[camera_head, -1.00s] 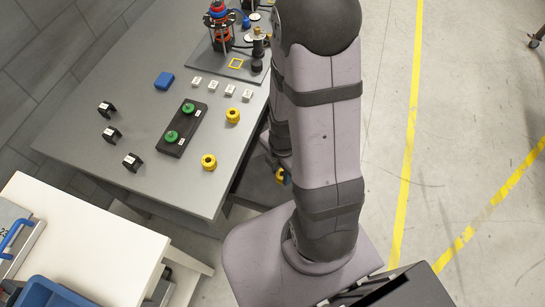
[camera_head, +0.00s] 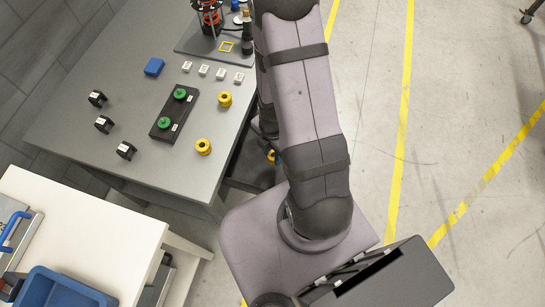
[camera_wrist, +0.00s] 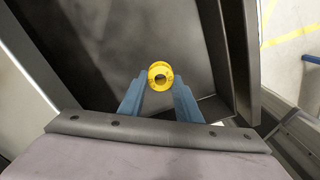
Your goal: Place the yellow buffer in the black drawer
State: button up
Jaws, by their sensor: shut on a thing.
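My gripper (camera_wrist: 159,88) is shut on a yellow buffer (camera_wrist: 160,75), a flanged ring held between the blue fingertips in the wrist view. Behind the buffer lies the dark inside of the black drawer (camera_wrist: 192,42), with a wall along its right side. I cannot tell whether the buffer touches the drawer floor. In the head view my arm hides most of the gripper. Only a bit of the held yellow buffer (camera_head: 271,156) shows, beside the table's right edge. Two other yellow buffers (camera_head: 225,99) and (camera_head: 203,147) stand on the grey table.
The grey table (camera_head: 110,80) carries a black holder with green parts (camera_head: 173,113), black clips (camera_head: 104,124), white labelled blocks (camera_head: 204,70) and a blue block (camera_head: 154,67). A white bench (camera_head: 90,230) with a blue bin (camera_head: 60,288) is at lower left.

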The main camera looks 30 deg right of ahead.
aim_at(273, 159)
jog(key=shift+f, duration=0.35)
jog(key=shift+f, duration=0.1)
jog(key=shift+f, duration=1.75)
jog(key=shift+f, duration=0.1)
jog(key=o, duration=1.1)
jog(key=shift+o, duration=0.2)
notch_tip(273, 159, up, 12)
jog(key=shift+b, duration=0.4)
